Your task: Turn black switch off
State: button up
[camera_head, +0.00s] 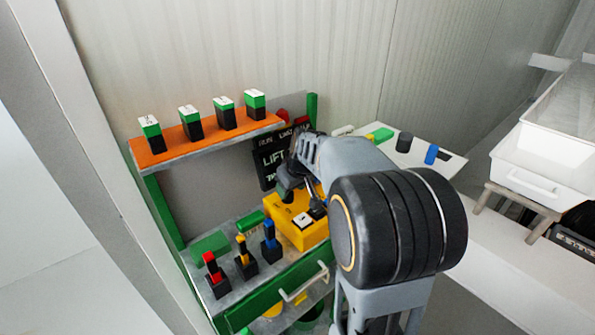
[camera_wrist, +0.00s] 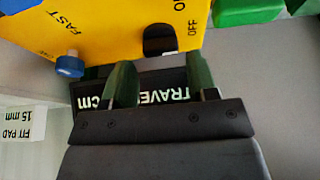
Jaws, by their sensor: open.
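A yellow box (camera_head: 286,226) stands on the workbench, and its face (camera_wrist: 110,25) fills the top of the wrist view, with the words FAST and OFF. A dark rounded part (camera_wrist: 159,40), which looks like the black switch, sits beside the OFF mark; its position cannot be read. A blue knob (camera_wrist: 69,66) is at the box's lower left edge in that view. My gripper (camera_wrist: 162,80) is open, its two green fingers apart just below the dark part, with nothing seen between them but a black plate behind. In the head view my arm partly hides the box.
Red, yellow and blue levers (camera_head: 243,256) on black bases stand left of the box. An orange shelf (camera_head: 160,155) above holds several green-and-black blocks. A black LIFT sign (camera_head: 267,158) is behind the box. A black plate marked TRAVEL cm (camera_wrist: 165,97) lies behind my fingers.

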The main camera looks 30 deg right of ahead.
jog(key=v, duration=1)
jog(key=shift+r, duration=0.35)
jog(key=s+f+m, duration=0.1)
jog(key=s+a+f+m, duration=0.1)
jog(key=f, duration=0.1)
jog(key=s+f+m+g, duration=0.1)
jog(key=f, duration=0.1)
jog(key=shift+s+a+h+p, duration=0.2)
jog(key=shift+s+h+p, duration=0.1)
jog(key=shift+s, duration=0.1)
jog(key=s+a+f+p, duration=0.1)
jog(key=s+a+f, duration=0.3)
jog(key=s+a, duration=0.5)
jog(key=shift+s+n+p, duration=0.35)
jog(key=shift+s+n, duration=0.05)
jog(key=shift+s, duration=0.35)
